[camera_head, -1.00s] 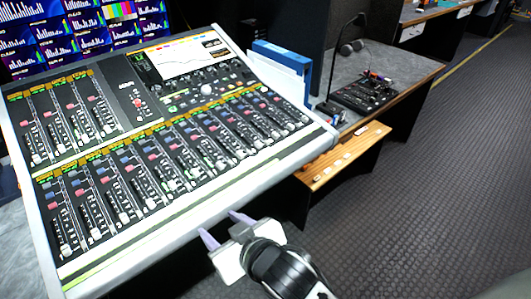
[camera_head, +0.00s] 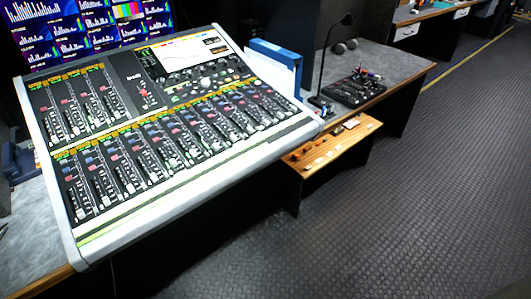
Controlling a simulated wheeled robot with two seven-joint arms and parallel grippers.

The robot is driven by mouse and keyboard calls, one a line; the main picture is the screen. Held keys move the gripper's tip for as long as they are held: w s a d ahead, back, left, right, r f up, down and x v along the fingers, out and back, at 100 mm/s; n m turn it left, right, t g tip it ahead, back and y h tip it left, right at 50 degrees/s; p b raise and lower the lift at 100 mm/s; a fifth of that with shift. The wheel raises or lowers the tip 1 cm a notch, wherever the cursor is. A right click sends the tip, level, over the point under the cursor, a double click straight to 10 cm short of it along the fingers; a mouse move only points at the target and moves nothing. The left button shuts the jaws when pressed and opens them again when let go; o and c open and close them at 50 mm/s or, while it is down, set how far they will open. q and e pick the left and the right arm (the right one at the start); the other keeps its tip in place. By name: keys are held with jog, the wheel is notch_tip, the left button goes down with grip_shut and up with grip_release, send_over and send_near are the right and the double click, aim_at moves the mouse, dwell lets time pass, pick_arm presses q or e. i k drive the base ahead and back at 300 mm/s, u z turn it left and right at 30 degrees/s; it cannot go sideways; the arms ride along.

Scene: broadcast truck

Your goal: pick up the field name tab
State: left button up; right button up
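Several small pale tabs (camera_head: 319,160) lie in a row on a narrow wooden shelf (camera_head: 345,148) to the right of the mixing console. They are too small to read, so I cannot tell which one is the field name tab. A few darker orange or brown small pieces sit at the shelf's left end and back. Neither of my grippers is in view.
The large mixing console (camera_head: 165,125) fills the left and centre. A blue binder (camera_head: 274,58) stands behind its right edge. A gooseneck lamp (camera_head: 325,55) and a black control box (camera_head: 354,89) stand on the grey desk. The dark floor (camera_head: 420,190) at right is clear.

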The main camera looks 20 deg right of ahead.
aim_at(254, 138)
jog(key=z, duration=0.7)
jog(key=i, duration=0.8)
jog(key=u, duration=0.65)
